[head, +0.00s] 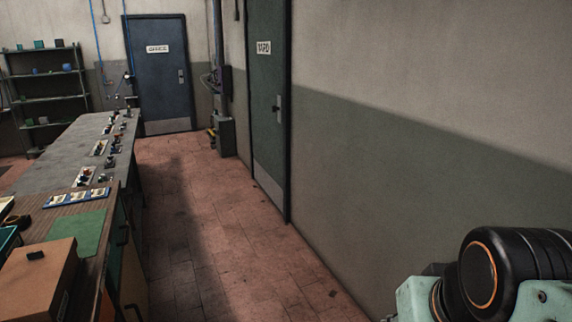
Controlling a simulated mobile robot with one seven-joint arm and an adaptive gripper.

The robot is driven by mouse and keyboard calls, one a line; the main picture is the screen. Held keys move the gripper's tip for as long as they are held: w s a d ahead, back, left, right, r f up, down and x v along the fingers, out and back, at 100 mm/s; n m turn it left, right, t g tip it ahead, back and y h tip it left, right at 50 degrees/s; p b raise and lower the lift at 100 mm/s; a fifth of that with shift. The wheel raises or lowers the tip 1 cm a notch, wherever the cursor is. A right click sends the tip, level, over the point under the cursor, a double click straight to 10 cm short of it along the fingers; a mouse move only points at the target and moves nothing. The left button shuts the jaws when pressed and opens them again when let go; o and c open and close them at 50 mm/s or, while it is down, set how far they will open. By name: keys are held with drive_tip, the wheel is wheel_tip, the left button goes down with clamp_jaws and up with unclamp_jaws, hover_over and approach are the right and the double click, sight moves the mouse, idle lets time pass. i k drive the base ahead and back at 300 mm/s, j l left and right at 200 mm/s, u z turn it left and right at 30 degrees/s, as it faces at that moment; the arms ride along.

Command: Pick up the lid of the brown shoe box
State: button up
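A brown box with a flat top (38,262) sits at the bottom left on the wooden end of the long bench, partly cut off by the picture edge. My arm shows at the bottom right, with a black joint and pale green links. My gripper is not in view. The arm is well apart from the box, across the aisle by the wall.
The bench (75,150) runs away on the left, with several small fixtures on it. A green mat (78,232) and a blue tray with cards (77,197) lie behind the box. The tiled floor (190,230) is clear between the bench and the green door (266,120).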

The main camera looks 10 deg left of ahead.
sight(33, 278)
drive_tip(key=i+j+u, duration=0.15)
drive_tip(key=i+u, duration=0.6)
drive_tip(key=i, duration=0.15)
drive_tip(key=i+l+u, duration=0.2)
drive_tip(key=i, duration=0.95)
drive_tip(key=i+j+z, duration=0.1)
drive_tip(key=i+z, duration=0.15)
drive_tip(key=z, duration=0.25)
drive_tip(key=i+j+z, duration=0.25)
drive_tip(key=z, duration=0.75)
drive_tip(key=j+z, duration=0.15)
drive_tip(key=z, duration=0.3)
drive_tip(key=j+z, duration=0.15)
drive_tip(key=z, duration=0.35)
drive_tip(key=j+z, duration=0.1)
drive_tip(key=z, duration=0.4)
drive_tip(key=j+z, duration=0.1)
drive_tip(key=z, duration=1.35)
drive_tip(key=k+z, duration=0.1)
drive_tip(key=z, duration=1.3)
drive_tip(key=k+l+z, duration=0.1)
drive_tip(key=z, duration=0.8)
drive_tip(key=l+z, duration=0.1)
drive_tip(key=z, duration=0.4)
